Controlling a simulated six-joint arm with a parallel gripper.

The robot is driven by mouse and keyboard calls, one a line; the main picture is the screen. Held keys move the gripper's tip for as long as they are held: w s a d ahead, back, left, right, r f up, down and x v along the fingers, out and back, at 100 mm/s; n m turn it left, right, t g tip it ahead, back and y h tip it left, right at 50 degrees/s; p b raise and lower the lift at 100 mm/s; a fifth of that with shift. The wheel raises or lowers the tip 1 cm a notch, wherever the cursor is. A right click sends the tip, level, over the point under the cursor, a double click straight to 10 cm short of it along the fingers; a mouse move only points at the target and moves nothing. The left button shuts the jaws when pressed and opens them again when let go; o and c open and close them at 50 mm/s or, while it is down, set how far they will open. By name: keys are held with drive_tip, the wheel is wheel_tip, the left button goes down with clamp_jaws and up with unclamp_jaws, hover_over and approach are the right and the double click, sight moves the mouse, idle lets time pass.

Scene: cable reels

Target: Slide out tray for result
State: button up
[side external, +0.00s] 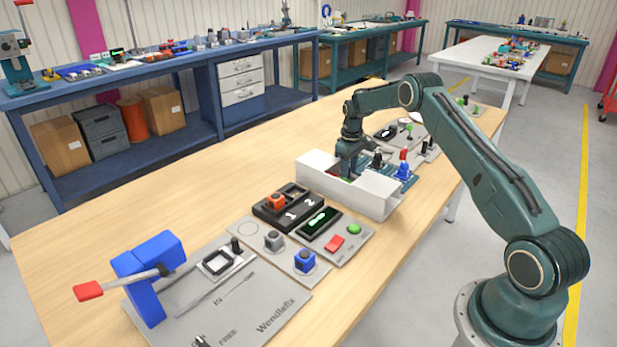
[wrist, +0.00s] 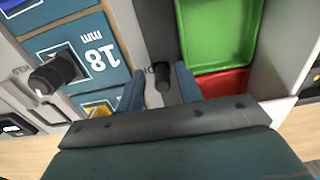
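A white open-topped housing (side external: 365,196) stands on the wooden bench below my arm. In the wrist view a tray part with a green section (wrist: 222,30) and a smaller red section (wrist: 222,82) lies beside a white wall (wrist: 284,50). A dark bar (wrist: 155,28) with a rounded peg end (wrist: 161,78) runs next to the green section. My gripper (wrist: 160,84) is open, with one finger on each side of the peg and small gaps visible. In the side view my gripper (side external: 346,172) reaches down into the housing, so its fingertips are partly hidden.
A teal panel marked 18 mm (wrist: 60,32) and a black knob (wrist: 52,75) lie left of my fingers in the wrist view. The bench's left side is clear.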

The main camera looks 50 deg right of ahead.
drive_tip(key=shift+w+a+r, duration=0.1)
drive_tip(key=shift+r, duration=0.05)
drive_tip(key=shift+r, duration=3.55)
